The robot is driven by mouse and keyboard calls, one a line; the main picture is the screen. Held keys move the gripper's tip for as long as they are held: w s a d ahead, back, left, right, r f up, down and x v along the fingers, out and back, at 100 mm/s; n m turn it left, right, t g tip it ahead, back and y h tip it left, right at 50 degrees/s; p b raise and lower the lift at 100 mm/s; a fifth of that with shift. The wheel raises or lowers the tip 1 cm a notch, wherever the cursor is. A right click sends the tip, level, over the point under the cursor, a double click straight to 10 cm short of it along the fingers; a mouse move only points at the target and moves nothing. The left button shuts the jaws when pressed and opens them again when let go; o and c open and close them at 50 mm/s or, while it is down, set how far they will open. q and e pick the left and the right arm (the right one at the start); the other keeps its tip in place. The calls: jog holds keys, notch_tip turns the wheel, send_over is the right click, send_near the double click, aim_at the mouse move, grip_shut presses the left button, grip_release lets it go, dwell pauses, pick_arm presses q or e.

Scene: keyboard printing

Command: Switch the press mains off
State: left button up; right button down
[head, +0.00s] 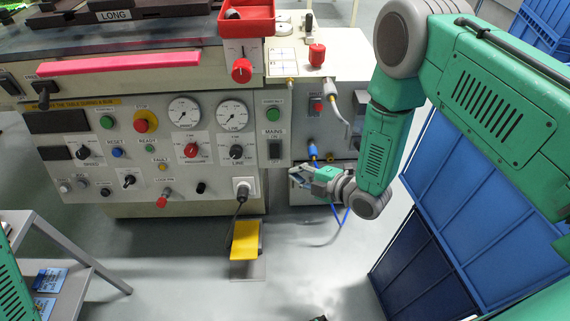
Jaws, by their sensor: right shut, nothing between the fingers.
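The press mains switch (274,150) is a dark rocker on the right part of the press's front panel, under the label MAINS. Its position is too small to read for certain. My right gripper (299,176) is shut and empty, at the lower right of the switch. It appears apart from the switch, in front of the panel's lower right part. My left gripper is out of view; only green parts of my left arm show at the left edge.
An emergency stop button (145,121), gauges and several knobs fill the panel to the left. A plugged cable (242,188) and a yellow pedal (245,240) are below. Blue crates (450,215) stand at the right. A grey table (75,250) is at lower left.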

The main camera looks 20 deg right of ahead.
jog(key=s, duration=0.1)
jog(key=s+d, duration=0.2)
jog(key=shift+s+r+p, duration=0.15)
jog(key=shift+s+p, duration=0.15)
jog(key=shift+p, duration=0.1)
jog(key=s+d+r+m+g+h+p, duration=0.1)
jog(key=s+d+m+g+h+p, duration=0.1)
jog(key=s+m, duration=0.4)
jog(key=s+d+r+m+g+h+p, duration=0.2)
jog(key=s+m, duration=0.5)
jog(key=s, duration=0.5)
jog(key=s+d+r+m+g+h+p, duration=0.1)
jog(key=s+d+m+g+h+p, duration=0.1)
jog(key=s+m+g, duration=0.4)
jog(key=s+g+h+p, duration=0.1)
jog(key=s+p, duration=0.1)
jog(key=s, duration=0.2)
jog(key=shift+r+m+h+p, duration=0.3)
jog(key=shift+h+p, duration=0.1)
jog(key=shift+s, duration=0.1)
